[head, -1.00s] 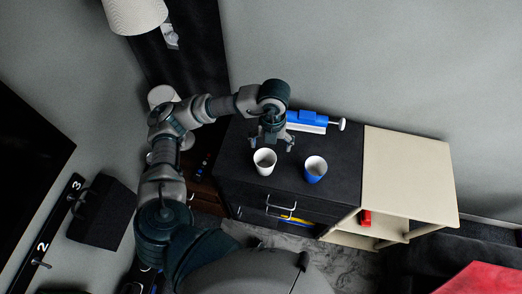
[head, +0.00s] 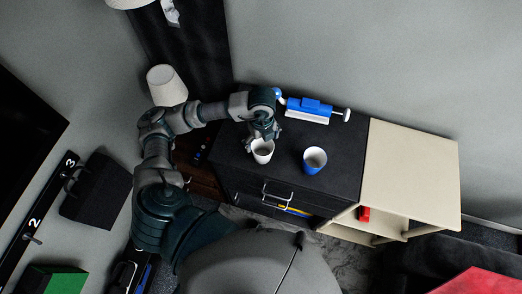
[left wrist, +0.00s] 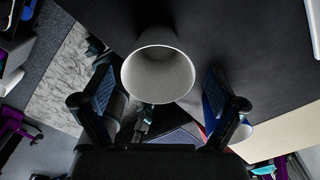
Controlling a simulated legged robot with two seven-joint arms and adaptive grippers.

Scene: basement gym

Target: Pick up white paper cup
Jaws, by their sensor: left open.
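The white paper cup (head: 262,154) stands upright near the front edge of the black cabinet top. In the left wrist view the white cup (left wrist: 158,74) shows its open rim, centred between my two fingers. My left gripper (head: 264,132) is open, right behind and over the cup in the head view. In the left wrist view the left gripper (left wrist: 158,92) has one finger on each side of the cup, with gaps on both sides. My right gripper is not in view.
A blue cup with a white inside (head: 314,161) stands to the right on the cabinet top (head: 338,150). A blue and white object (head: 308,110) lies at the back. A beige shelf unit (head: 412,170) adjoins on the right. A white lampshade (head: 167,85) stands behind my arm.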

